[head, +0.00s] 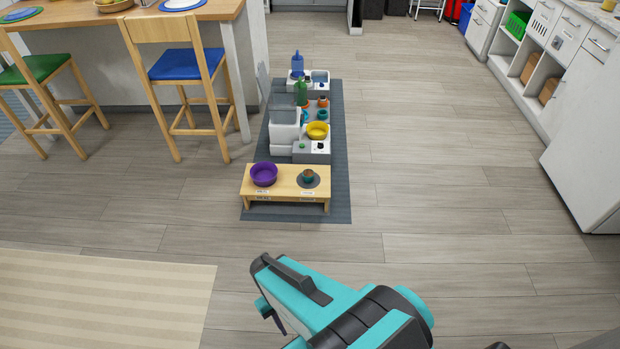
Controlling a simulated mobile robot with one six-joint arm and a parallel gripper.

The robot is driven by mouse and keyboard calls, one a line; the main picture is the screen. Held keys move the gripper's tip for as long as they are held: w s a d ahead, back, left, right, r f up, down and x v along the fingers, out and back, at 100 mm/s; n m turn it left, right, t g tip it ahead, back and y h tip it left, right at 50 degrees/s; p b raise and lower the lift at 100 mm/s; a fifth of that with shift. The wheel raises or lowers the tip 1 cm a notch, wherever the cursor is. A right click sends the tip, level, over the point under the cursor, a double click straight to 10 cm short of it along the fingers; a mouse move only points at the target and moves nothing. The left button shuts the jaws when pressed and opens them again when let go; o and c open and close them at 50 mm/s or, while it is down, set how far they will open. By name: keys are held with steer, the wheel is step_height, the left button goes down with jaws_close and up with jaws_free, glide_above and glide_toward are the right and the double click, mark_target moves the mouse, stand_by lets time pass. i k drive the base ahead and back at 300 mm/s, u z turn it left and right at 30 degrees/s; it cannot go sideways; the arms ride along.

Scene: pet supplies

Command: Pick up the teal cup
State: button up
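Several small teal items show in the head view, and which one is the teal cup is hard to tell at this size. One small teal vessel with brownish contents (308,177) stands on a dark round mat on the low wooden bench. Two other small teal items (304,117) and (322,114) are on the pale unit behind it, near the yellow bowl (317,130). My teal and black arm reaches in from the bottom, with my gripper (268,312) near its left end, well short of the bench. Its fingers are not clear enough to judge.
A purple bowl (263,174) sits on the left of the wooden bench (284,188). Green (301,94) and blue (297,64) bottles stand farther back. Stools (183,65) and a counter are left, white cabinets (580,110) right. Floor between is clear.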

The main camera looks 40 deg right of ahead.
mark_target(308, 174)
steer(key=i, duration=0.9)
steer(key=u, duration=0.05)
